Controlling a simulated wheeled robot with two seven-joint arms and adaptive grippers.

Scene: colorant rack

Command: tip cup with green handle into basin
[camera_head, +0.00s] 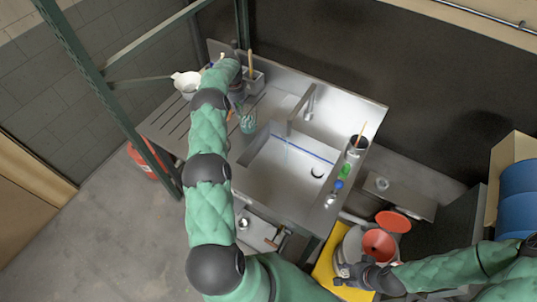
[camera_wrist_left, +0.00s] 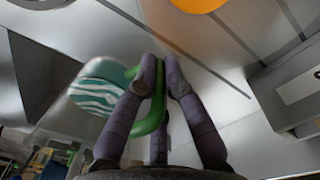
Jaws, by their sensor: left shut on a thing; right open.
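The cup with the green handle shows in the head view as a teal and white patterned cup (camera_head: 248,123) over the ribbed drainboard, left of the basin (camera_head: 248,172). In the left wrist view my left gripper (camera_wrist_left: 162,78) is shut on its green handle (camera_wrist_left: 151,122), with the striped cup body (camera_wrist_left: 96,86) to the left of the fingers. In the head view my left gripper (camera_head: 238,104) is partly hidden by its own arm. My right gripper (camera_head: 343,274) is open at the lower right, over a yellow board and away from the cup.
A faucet (camera_head: 292,118) reaches over the basin. A dark pot (camera_head: 355,147) and small green and blue items stand along the right rim. A white container (camera_head: 187,83) stands at the drainboard's far left. A bucket with a red funnel (camera_head: 379,243) is near my right gripper.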

